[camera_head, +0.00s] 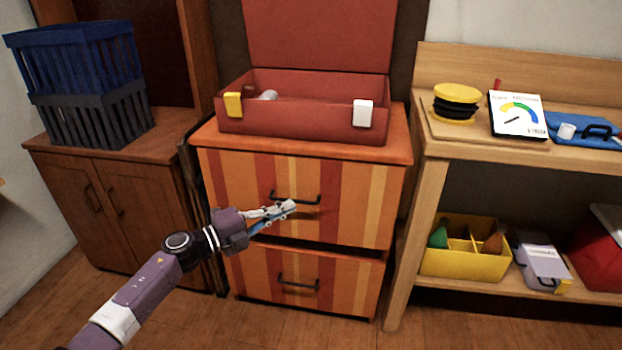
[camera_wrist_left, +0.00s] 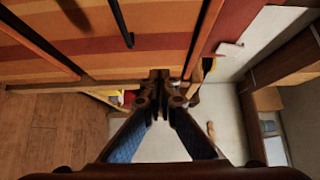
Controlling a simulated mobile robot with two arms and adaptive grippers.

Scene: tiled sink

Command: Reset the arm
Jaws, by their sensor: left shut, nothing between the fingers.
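My left arm comes in from the lower left in the head view. Its gripper (camera_head: 288,208) is shut and empty in front of the striped drawer cabinet (camera_head: 230,178), near the upper drawer's dark handle (camera_head: 296,197). I cannot tell whether it touches the drawer front. In the left wrist view the fingers (camera_wrist_left: 160,78) meet at their tips with nothing between them, and the striped drawer front (camera_wrist_left: 80,48) shows beside them. My right gripper is in neither view.
A red open case (camera_head: 300,124) stands on the cabinet. Stacked blue crates (camera_head: 82,75) stand on a brown cupboard at left. At right, a wooden shelf unit (camera_head: 410,240) holds a yellow divided box (camera_head: 462,262) and other items. Wooden floor shows in front.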

